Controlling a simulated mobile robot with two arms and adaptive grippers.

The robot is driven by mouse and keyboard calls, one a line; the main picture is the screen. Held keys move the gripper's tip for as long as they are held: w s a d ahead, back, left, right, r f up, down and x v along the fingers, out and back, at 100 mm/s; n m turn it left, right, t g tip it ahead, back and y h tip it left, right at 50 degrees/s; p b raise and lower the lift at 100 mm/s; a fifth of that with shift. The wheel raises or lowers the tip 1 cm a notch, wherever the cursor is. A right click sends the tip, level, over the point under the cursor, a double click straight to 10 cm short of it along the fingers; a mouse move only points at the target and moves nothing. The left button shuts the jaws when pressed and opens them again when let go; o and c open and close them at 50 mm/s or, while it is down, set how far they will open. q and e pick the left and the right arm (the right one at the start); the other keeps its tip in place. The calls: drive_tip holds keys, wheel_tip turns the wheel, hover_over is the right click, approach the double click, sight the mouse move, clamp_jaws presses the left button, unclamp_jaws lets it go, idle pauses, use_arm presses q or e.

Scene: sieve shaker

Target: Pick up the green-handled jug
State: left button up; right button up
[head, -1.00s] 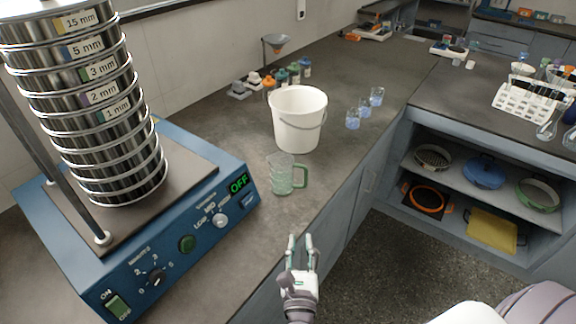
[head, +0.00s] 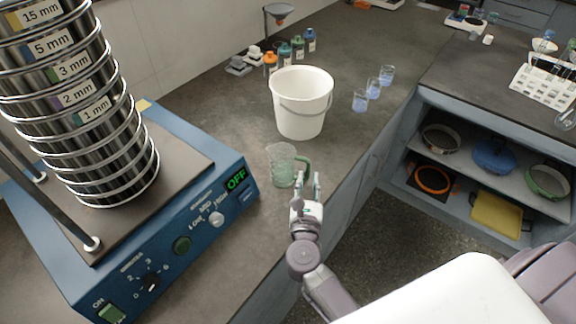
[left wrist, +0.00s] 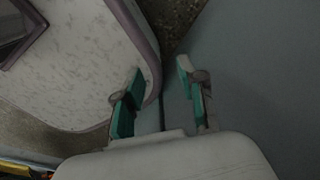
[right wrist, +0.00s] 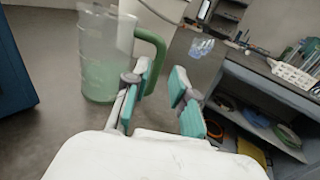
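The clear jug (head: 282,168) with a green handle (head: 304,166) stands upright on the counter, in front of the white bucket. It also shows in the right wrist view (right wrist: 100,60), with its handle (right wrist: 152,52) towards the right. My right gripper (head: 311,184) is at the jug's handle side, close to it. In the right wrist view its fingers (right wrist: 164,88) are open, with the left finger just below the handle; I cannot tell whether they touch. My left gripper (left wrist: 158,92) shows only in the left wrist view, open and empty.
A white bucket (head: 302,105) stands right behind the jug. The blue sieve shaker (head: 165,250) with stacked sieves is at the left. Several small blue beakers (head: 373,88) stand behind right. The counter's front edge is close to my right gripper.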

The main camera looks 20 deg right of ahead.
sight(308, 169)
drive_tip(key=p+x, duration=0.1)
drive_tip(key=x, duration=0.3)
drive_tip(key=shift+w+r+p, duration=0.1)
drive_tip(key=shift+w+p, duration=0.15)
drive_tip(key=shift+p, duration=0.05)
drive_tip(key=shift+w+d, duration=0.25)
drive_tip(key=shift+w, duration=0.1)
drive_tip(key=shift+s, duration=0.1)
use_arm(q)
drive_tip(key=shift+w+d+r, duration=0.2)
drive_tip(key=shift+w+r, duration=0.1)
drive_tip(key=shift+r, duration=0.15)
drive_tip(key=shift+w+d+r, duration=0.15)
drive_tip(key=shift+w+r, duration=0.15)
drive_tip(key=shift+r, duration=0.15)
use_arm(e)
drive_tip(key=shift+a, duration=0.1)
clamp_jaws()
